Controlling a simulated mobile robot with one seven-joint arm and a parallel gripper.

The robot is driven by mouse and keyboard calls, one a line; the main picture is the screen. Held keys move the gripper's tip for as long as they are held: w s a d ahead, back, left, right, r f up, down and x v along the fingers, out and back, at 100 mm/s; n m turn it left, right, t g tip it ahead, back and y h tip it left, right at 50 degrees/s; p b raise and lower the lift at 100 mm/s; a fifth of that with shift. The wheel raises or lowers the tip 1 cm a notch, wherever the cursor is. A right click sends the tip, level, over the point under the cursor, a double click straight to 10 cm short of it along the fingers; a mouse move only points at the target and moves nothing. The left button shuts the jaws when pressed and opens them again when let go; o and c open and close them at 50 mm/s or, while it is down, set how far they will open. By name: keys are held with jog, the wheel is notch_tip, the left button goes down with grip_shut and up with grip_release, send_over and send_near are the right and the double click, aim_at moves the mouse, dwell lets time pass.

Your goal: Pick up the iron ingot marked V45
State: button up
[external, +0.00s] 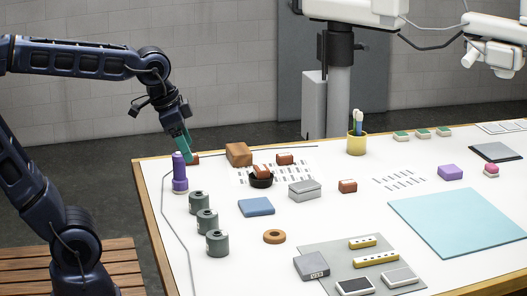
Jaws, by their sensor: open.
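My gripper (187,150), with teal fingers, points down at the table's far left corner. It is open, just behind the purple bottle. A small reddish-brown block (195,159) lies right at its fingertips; I cannot tell whether they touch, and no marking shows on it. Similar reddish-brown blocks with pale tags lie at the back middle (285,159) and centre (347,187). A dark grey block (311,267) with a pale tag is at the front. The tags are too small to read, so I cannot tell which piece is marked V45.
The purple bottle (180,172) stands close in front of my gripper. Several grey-green canisters (207,222) line the left side. A brown block (238,154), a dark round dish (261,179) and a light grey box (304,191) stand further right. White table shows bare between them.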

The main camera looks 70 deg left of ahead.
jog(key=w+a+r+m+g, duration=0.15)
jog(key=w+a, duration=0.25)
jog(key=w, duration=0.4)
jog(key=w+a+r+m, duration=0.3)
jog(key=w+a, duration=0.2)
jog(key=w, duration=0.4)
jog(key=m+g, duration=0.3)
jog(key=m, duration=0.8)
send_over(285, 155)
jog(key=f, duration=2.6)
jog(key=shift+w+d, duration=0.15)
jog(key=shift+d, duration=0.05)
jog(key=shift+s+a+f, duration=0.1)
jog(key=shift+f, duration=1.3)
jog(key=shift+s+a+f, duration=0.1)
jog(key=shift+f, duration=1.3)
jog(key=c, duration=1.2)
jog(key=shift+c, duration=0.9)
